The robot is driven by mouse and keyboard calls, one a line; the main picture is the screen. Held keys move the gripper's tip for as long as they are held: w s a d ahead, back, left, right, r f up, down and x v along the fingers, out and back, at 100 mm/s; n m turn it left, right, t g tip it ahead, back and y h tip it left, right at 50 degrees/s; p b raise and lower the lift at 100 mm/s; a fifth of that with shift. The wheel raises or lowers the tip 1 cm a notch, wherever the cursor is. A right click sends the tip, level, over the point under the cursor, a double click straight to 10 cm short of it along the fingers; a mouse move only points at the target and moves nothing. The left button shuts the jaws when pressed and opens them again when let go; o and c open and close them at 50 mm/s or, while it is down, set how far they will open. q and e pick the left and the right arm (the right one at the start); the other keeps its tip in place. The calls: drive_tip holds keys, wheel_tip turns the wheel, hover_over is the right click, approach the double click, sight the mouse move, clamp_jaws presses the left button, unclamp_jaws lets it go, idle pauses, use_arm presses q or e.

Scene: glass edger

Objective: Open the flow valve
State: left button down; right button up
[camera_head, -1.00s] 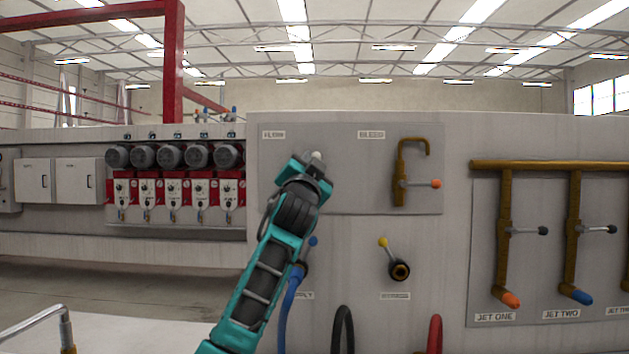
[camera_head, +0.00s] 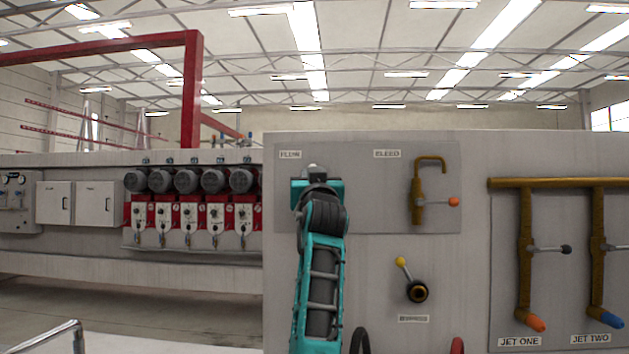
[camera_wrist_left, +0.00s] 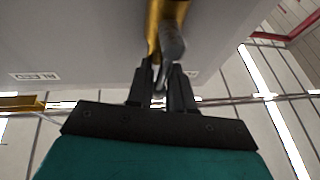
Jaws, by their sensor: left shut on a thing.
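The flow valve sits under the label reading roughly FLOW (camera_head: 290,155) on the grey panel. My left gripper (camera_head: 316,186) and forearm cover most of it in the head view; only a small pale tip (camera_head: 315,169) shows above the gripper. In the left wrist view the brass body of the valve (camera_wrist_left: 153,28) runs down from the top edge, with a grey metal handle (camera_wrist_left: 173,42) in front. My left gripper (camera_wrist_left: 165,82) is shut on this handle, one dark finger on each side. The handle's exact angle is hard to tell. My right gripper is not in view.
The bleed valve (camera_head: 417,190) with an orange-tipped handle is close on the right. A yellow-tipped bypass lever (camera_head: 402,263) is below it. The jet one (camera_head: 526,250) and jet two (camera_head: 597,250) pipes stand further right. Red motor units (camera_head: 190,212) line the left.

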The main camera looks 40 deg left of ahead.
use_arm(q)
drive_tip(key=shift+s+r, duration=0.15)
drive_tip(key=shift+r, duration=0.25)
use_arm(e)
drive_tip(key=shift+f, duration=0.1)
use_arm(q)
drive_tip(key=c, duration=1.4)
unclamp_jaws()
drive_tip(key=o, duration=0.4)
drive_tip(key=shift+f, duration=0.25)
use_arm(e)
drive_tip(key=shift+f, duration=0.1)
use_arm(q)
drive_tip(key=b+v, duration=0.1)
drive_tip(key=v, duration=1.1)
drive_tip(key=shift+d+f+b, duration=0.2)
drive_tip(key=shift+b, duration=0.1)
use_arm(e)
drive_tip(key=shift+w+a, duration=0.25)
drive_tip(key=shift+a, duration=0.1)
use_arm(q)
drive_tip(key=shift+s, duration=0.1)
